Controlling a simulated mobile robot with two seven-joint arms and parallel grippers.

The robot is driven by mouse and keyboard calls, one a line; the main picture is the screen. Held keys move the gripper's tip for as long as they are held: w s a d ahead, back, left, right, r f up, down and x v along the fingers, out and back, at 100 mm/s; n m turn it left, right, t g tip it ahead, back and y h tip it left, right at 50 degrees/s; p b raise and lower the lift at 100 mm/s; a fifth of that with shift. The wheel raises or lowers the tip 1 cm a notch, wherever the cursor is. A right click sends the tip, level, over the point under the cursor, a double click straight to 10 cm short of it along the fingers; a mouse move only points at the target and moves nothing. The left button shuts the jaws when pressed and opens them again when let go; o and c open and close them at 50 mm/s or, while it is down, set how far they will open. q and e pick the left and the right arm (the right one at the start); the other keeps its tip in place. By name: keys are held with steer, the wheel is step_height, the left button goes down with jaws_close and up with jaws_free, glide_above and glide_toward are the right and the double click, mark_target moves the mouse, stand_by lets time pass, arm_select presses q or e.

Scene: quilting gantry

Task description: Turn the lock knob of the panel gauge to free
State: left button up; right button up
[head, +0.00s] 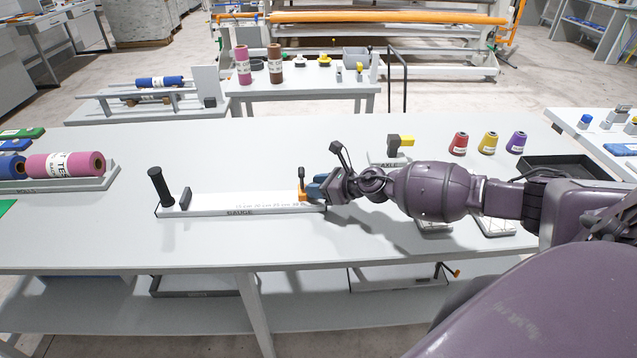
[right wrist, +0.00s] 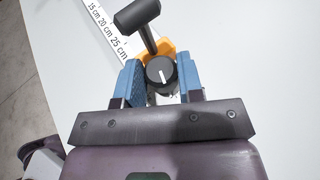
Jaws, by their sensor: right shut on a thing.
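The panel gauge (head: 235,203) is a long white bar lying on the table, with a scale along it and the word GAUGE on its front. An orange slider (head: 302,193) stands at its right end; it also shows in the right wrist view (right wrist: 174,48), beside a black T-shaped handle (right wrist: 137,16). The lock knob (right wrist: 160,72) is round and black with a white line running roughly up and down in that view. My right gripper (head: 318,190) is shut on the knob, with blue fingers on both sides. The knob is hidden in the head view. My left gripper is out of view.
A black upright handle (head: 161,187) and a dark block stand at the gauge's left end. Pink and blue rolls (head: 65,165) lie on a rack at far left. Thread cones (head: 488,143) and a black tray (head: 567,166) are at right. The table in front of the gauge is clear.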

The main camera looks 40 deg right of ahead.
steer(key=o, duration=0.9)
steer(key=v, duration=0.8)
steer(key=shift+s+d, duration=0.15)
steer(key=shift+s, duration=0.2)
steer(key=shift+b+v, duration=0.35)
steer(key=shift+v, duration=0.65)
steer(key=shift+w+r, duration=0.1)
steer(key=shift+r, duration=0.1)
